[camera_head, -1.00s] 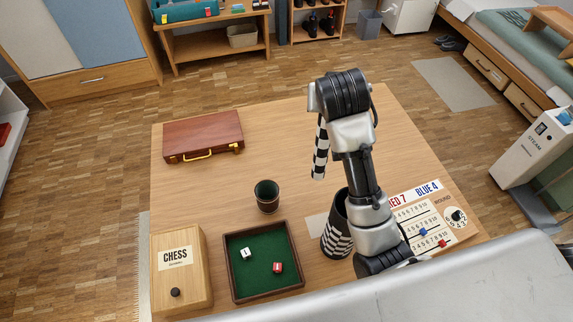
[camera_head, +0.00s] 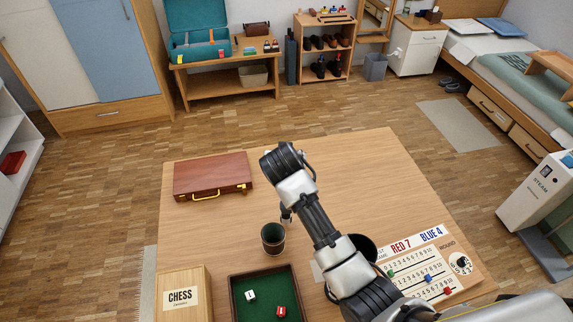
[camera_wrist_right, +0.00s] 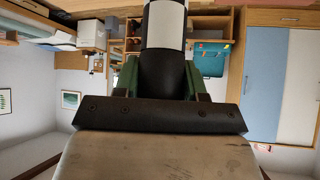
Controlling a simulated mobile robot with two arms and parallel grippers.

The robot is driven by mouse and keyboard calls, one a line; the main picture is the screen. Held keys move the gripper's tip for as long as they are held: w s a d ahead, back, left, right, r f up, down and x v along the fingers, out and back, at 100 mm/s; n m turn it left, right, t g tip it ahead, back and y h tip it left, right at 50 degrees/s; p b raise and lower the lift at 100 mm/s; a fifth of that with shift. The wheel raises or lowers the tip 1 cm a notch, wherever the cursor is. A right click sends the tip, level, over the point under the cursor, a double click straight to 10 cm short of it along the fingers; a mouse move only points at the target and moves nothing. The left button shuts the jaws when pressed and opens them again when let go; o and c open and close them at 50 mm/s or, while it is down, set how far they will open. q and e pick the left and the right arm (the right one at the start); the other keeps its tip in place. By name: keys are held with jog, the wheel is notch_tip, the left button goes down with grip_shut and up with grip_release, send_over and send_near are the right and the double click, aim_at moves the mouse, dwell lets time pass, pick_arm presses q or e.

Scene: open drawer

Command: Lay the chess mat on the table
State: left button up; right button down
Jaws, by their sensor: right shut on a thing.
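The table (camera_head: 350,165) has a bare wooden top at its back and middle. The chess mat (camera_wrist_right: 164,25), a rolled tube with black and white squares, shows in the right wrist view. My right gripper (camera_wrist_right: 165,82) is shut on it, with a green finger on each side, and the roll points away from the camera. In the head view my right arm hides the grip and nearly all of the roll. I cannot tell the roll's height over the table. My left gripper is not in view.
A brown case (camera_head: 212,177) lies at the table's back left. A dark cup (camera_head: 273,238), a wooden chess box (camera_head: 183,293), a green dice tray (camera_head: 233,300), a black holder (camera_head: 364,243) partly behind my arm, and a scoreboard (camera_head: 420,265) occupy the front.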

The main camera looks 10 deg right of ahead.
jog(key=shift+f, duration=1.15)
jog(key=c, duration=1)
grip_release()
jog(key=shift+f, duration=0.15)
jog(key=shift+c, duration=0.2)
jog(key=o, duration=0.4)
